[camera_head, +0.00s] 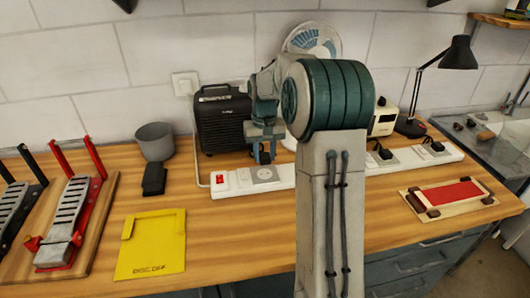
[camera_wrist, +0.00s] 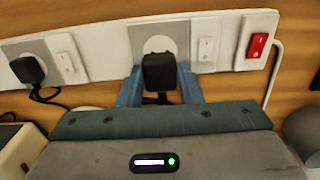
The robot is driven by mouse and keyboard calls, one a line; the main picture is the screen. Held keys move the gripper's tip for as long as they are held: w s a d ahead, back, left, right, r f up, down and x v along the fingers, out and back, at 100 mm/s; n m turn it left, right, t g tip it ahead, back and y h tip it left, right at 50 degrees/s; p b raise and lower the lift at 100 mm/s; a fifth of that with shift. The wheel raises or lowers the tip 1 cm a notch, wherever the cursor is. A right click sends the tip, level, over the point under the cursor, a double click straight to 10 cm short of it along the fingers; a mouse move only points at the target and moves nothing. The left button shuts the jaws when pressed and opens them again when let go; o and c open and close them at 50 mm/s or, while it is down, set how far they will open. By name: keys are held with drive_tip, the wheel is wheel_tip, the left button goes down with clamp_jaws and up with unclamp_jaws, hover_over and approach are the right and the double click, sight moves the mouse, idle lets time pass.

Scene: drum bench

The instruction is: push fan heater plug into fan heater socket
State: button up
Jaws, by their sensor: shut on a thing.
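My gripper (camera_head: 262,152) points down just above the left part of the white power strip (camera_head: 285,180). In the wrist view, its two blue fingers (camera_wrist: 158,84) are shut on a black plug (camera_wrist: 158,73). The plug is in front of a grey socket plate with a round pale face (camera_wrist: 160,44). The plug covers the lower part of that face, so I cannot tell whether its pins are in. In the head view this socket (camera_head: 265,174) is below the gripper, and the held plug is hard to make out. A cord shows below the plug.
A red switch (camera_wrist: 257,45) and a small white switch (camera_wrist: 205,48) sit beside the socket. Another black plug (camera_wrist: 28,69) is in the strip. A black box appliance (camera_head: 222,122) stands behind my gripper. A yellow plate (camera_head: 152,245) lies on the bench at front left.

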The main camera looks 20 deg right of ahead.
sight(265, 155)
drive_tip(key=shift+f, duration=0.1)
drive_tip(key=shift+f+b, duration=1.05)
drive_tip(key=shift+f, duration=0.55)
drive_tip(key=shift+f, duration=0.75)
idle(1.6)
drive_tip(key=o, duration=1.1)
drive_tip(key=shift+c, duration=0.2)
wheel_tip(265, 155, up, 14)
drive_tip(key=shift+w+f, duration=0.1)
drive_tip(key=shift+w, duration=0.05)
